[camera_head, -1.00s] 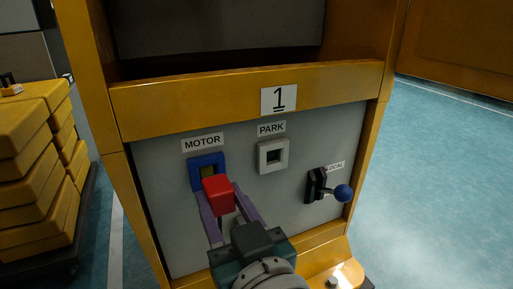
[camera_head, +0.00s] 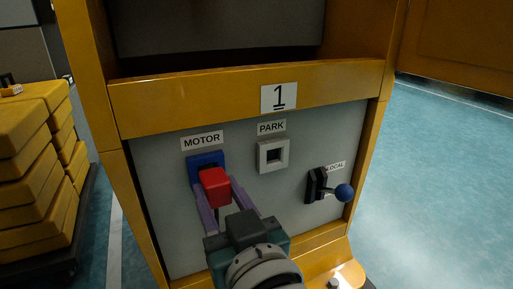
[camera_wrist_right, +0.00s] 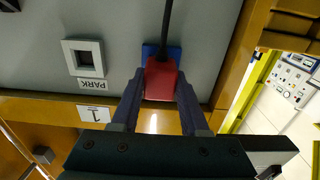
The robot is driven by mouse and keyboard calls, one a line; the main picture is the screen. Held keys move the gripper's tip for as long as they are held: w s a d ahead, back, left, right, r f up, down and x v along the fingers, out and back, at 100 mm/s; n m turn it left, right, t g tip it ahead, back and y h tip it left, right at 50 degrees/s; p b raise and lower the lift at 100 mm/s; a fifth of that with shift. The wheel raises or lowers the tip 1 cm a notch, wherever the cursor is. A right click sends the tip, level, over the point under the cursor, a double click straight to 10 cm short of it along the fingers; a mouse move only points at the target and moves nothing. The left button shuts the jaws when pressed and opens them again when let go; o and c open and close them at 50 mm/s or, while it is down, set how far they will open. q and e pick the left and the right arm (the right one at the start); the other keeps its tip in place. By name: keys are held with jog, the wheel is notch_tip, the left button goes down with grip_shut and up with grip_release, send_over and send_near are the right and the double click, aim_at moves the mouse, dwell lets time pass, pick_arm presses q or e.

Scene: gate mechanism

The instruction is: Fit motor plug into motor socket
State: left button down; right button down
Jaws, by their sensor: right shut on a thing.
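The red motor plug (camera_head: 215,187) is held between the fingers of my right gripper (camera_head: 222,195), which is shut on it. The blue motor socket (camera_head: 207,160) sits under the MOTOR label, and the plug covers its lower part. In the right wrist view, the plug (camera_wrist_right: 160,80) shows between the fingers with a dark cable running from it, and a little of the blue socket (camera_wrist_right: 149,50) shows behind it. I cannot tell whether the plug is inside the socket or just in front of it. My left gripper is not in view.
The white park socket (camera_head: 273,155) is to the right and looks empty. A lever with a blue knob (camera_head: 344,192) sticks out beside the LOCAL label. Yellow frame posts border the grey panel (camera_head: 300,221). Stacked yellow blocks (camera_head: 30,180) stand at the left.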

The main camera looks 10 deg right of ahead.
jog(key=shift+b+x, duration=0.5)
jog(key=shift+x, duration=0.35)
dwell(0.3)
dwell(0.4)
jog(key=c, duration=0.9)
grip_release()
jog(key=shift+o, duration=0.5)
jog(key=shift+w, duration=0.1)
jog(key=o, duration=0.5)
